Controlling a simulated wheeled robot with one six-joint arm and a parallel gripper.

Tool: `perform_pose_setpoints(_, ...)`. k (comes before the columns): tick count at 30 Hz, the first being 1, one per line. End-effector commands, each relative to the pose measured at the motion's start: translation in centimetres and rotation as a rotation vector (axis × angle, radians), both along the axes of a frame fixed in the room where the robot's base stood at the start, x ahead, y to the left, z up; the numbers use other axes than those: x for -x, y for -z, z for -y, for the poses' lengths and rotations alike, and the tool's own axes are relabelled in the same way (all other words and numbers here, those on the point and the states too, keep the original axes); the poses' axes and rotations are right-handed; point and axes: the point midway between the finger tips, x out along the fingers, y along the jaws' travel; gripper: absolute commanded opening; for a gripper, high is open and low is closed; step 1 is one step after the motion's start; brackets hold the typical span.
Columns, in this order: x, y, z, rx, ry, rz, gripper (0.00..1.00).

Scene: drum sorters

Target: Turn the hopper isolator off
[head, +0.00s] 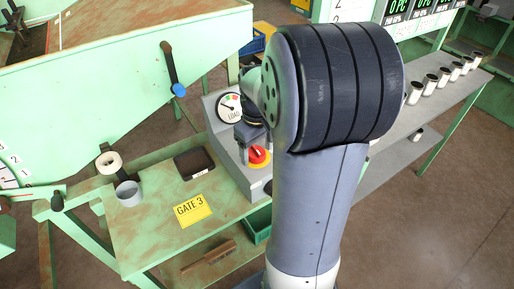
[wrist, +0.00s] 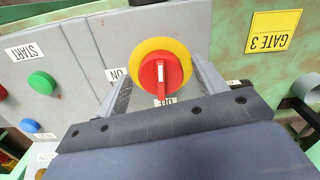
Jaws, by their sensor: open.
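The hopper isolator is a red knob on a round yellow plate (wrist: 160,75) on the grey panel. It also shows in the head view (head: 259,157), partly behind my gripper (head: 251,138). Its white bar stands upright in the wrist view, in line with the OFF label (wrist: 165,101) just below. The ON label (wrist: 117,75) is left of the knob. My gripper (wrist: 161,78) is open, one finger on each side of the knob. I cannot tell whether the fingers touch it. The gripper body hides part of the OFF label.
The grey panel also bears a green START button (wrist: 41,82), a blue button (wrist: 29,125) and a round gauge (head: 229,107). A yellow GATE 3 plate (head: 190,210), a dark tray (head: 194,163) and a grey cup (head: 129,193) are on the green bench. A blue-handled lever (head: 172,70) is behind.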

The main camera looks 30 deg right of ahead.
Motion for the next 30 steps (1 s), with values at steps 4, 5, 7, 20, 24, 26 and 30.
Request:
perform_pose_setpoints(4,-0.1,-1.2,0.0,0.002,0.0,0.002,0.67)
perform_pose_setpoints(5,-0.1,-1.6,0.0,0.002,0.0,0.005,0.67)
perform_pose_setpoints(7,-0.1,-2.9,0.0,0.002,0.0,0.006,0.67)
perform_pose_setpoints(20,0.0,-10.2,0.0,0.001,0.0,0.002,0.67)
perform_pose_setpoints(24,0.0,-10.8,0.0,0.001,0.0,0.002,0.67)
perform_pose_setpoints(26,0.0,-10.8,0.0,0.001,0.0,0.001,0.67)
perform_pose_setpoints(30,0.0,-10.8,0.0,0.0,0.0,0.001,0.67)
